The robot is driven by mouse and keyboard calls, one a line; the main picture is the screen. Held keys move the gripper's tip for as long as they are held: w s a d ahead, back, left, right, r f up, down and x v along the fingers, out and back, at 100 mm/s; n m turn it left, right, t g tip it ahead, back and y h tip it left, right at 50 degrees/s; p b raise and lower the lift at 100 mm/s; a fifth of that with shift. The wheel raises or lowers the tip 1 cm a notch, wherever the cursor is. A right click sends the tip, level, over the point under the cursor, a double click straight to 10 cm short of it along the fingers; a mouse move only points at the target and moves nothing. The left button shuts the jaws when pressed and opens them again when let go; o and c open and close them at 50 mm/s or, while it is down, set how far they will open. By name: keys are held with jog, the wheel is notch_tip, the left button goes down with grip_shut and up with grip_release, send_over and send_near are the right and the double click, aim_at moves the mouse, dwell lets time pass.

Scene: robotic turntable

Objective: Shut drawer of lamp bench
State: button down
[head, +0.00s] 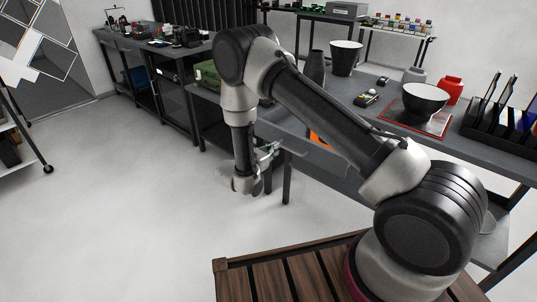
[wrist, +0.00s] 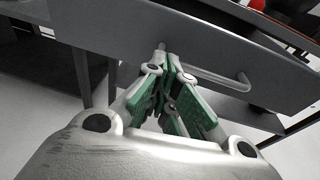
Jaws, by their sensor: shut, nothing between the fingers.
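A grey drawer front (wrist: 110,35) with a pale bar handle (wrist: 215,77) fills the upper part of the wrist view. In the head view the drawer (head: 322,158) stands out from under the grey bench (head: 345,100), and an orange thing shows at it. My gripper (wrist: 168,72) is shut and empty, its green-padded fingers pointing at the drawer front near the handle's left end. I cannot tell whether they touch it. In the head view my gripper (head: 268,152) is in front of the bench, partly hidden by my arm.
A dark bowl (head: 425,98) on a red tray, a red jar (head: 450,90) and a black rack (head: 505,125) stand on the bench top. Another workbench (head: 165,50) runs along the back left. The pale floor (head: 130,200) at the left is clear.

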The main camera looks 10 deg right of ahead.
jog(key=r+x, duration=0.1)
jog(key=x, duration=0.8)
jog(key=d+r+x, duration=0.1)
jog(key=r+x, duration=0.1)
jog(key=x, duration=0.7)
jog(key=s+d+r+x, duration=0.1)
jog(key=r+x, duration=0.1)
jog(key=x, duration=0.8)
jog(key=shift+s+d+r, duration=0.1)
jog(key=shift+d, duration=0.1)
jog(key=shift+d+r, duration=0.15)
jog(key=shift+d, duration=0.05)
jog(key=shift+w+d+r, duration=0.1)
jog(key=shift+w, duration=0.15)
